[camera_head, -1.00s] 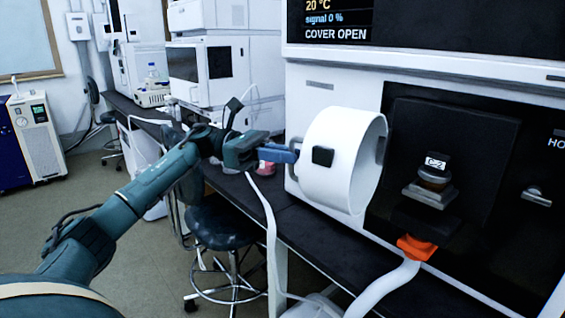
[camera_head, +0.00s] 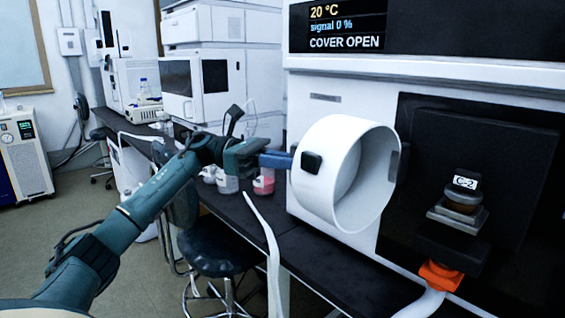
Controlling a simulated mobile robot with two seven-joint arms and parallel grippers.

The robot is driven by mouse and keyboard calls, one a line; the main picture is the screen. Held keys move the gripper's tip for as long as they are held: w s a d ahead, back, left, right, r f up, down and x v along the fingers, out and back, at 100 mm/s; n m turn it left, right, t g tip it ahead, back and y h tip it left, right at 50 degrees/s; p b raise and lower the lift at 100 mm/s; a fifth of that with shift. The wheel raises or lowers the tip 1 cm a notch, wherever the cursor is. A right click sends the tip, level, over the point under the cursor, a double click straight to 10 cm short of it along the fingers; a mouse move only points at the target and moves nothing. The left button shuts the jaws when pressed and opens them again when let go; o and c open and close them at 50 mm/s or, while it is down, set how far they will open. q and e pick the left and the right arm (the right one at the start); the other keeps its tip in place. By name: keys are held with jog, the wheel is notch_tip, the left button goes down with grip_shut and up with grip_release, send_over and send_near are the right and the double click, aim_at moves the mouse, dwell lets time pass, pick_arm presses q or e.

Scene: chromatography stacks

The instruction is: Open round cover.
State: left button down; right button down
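The round cover (camera_head: 330,199) is a white, hollow cylinder swung out to the left of the dark recess (camera_head: 462,150) in the instrument front. Its open end faces right, and a dark hinge piece sits at its right rim. A small black handle (camera_head: 311,162) sticks out on its left side. My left gripper (camera_head: 285,160) is at the cover's left side, its blue fingers reaching to the black handle. I cannot tell whether the fingers grip the handle or only touch it. The display (camera_head: 345,28) above reads COVER OPEN. My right gripper is not in view.
The exposed recess holds a fitting labelled C-2 (camera_head: 461,196) with an orange connector (camera_head: 440,276) below. Jars with white and pink contents (camera_head: 264,183) stand on the black bench behind my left gripper. A dark stool (camera_head: 210,246) stands before the bench.

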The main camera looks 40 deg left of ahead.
pick_arm(q)
jog(key=shift+d, duration=0.3)
jog(key=c, duration=1.7)
grip_release()
jog(key=shift+w+d, duration=0.25)
jog(key=shift+o, duration=1)
jog(key=shift+a, duration=0.1)
jog(key=shift+a, duration=0.1)
jog(key=v, duration=1.3)
jog(key=shift+r, duration=0.1)
